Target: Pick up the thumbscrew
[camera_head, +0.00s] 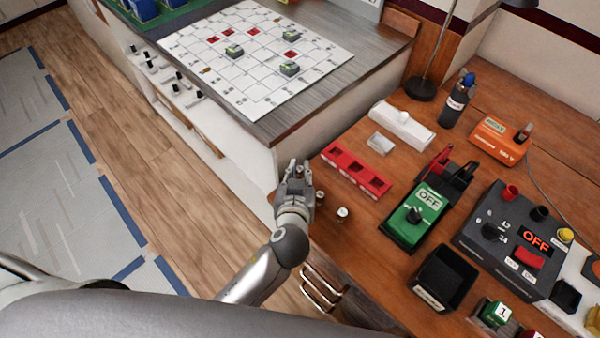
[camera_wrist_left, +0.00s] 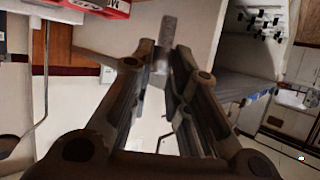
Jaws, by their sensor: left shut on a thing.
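My left gripper (camera_head: 297,170) is over the left edge of the wooden bench in the head view, pointing up and away. In the left wrist view its fingers (camera_wrist_left: 166,52) are shut on a small grey cylindrical piece, which looks like the thumbscrew (camera_wrist_left: 167,32). The piece sticks out beyond the fingertips. In the head view the fingers mostly hide it. My right gripper is not in view.
A red tray (camera_head: 356,172), two small metal pieces, one of them white-topped (camera_head: 342,213), a green meter (camera_head: 416,213) and a black bin (camera_head: 444,279) are on the bench. A grey counter with a white grid sheet (camera_head: 250,60) stands behind.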

